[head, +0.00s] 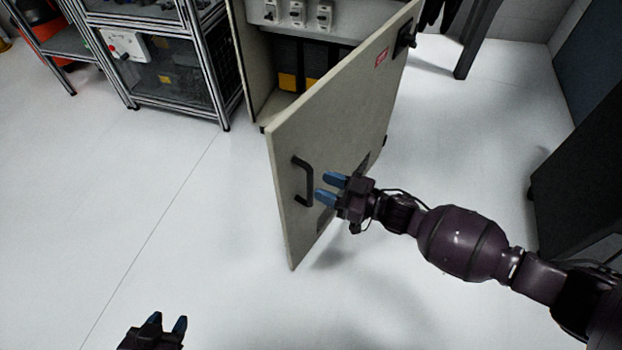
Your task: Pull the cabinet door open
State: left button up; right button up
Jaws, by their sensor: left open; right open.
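The beige cabinet (258,62) stands at the top middle in the head view. Its door (340,110) is swung well open and sticks out toward me, with a dark handle (308,184) near its free edge. My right gripper (322,187) is open beside the handle, with its blue fingertips just right of it in the picture. I cannot tell whether they touch the handle. My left gripper (167,324) is open and empty over the floor at the bottom left, far from the door.
Inside the cabinet are switches (297,14) and dark units with yellow parts (288,82). A metal-framed rack (215,75) stands to the left of the cabinet. A dark cabinet (585,170) stands at the right edge. The white floor left of the door is clear.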

aim_at(310, 181)
jog(key=shift+x, duration=2.2)
grip_shut()
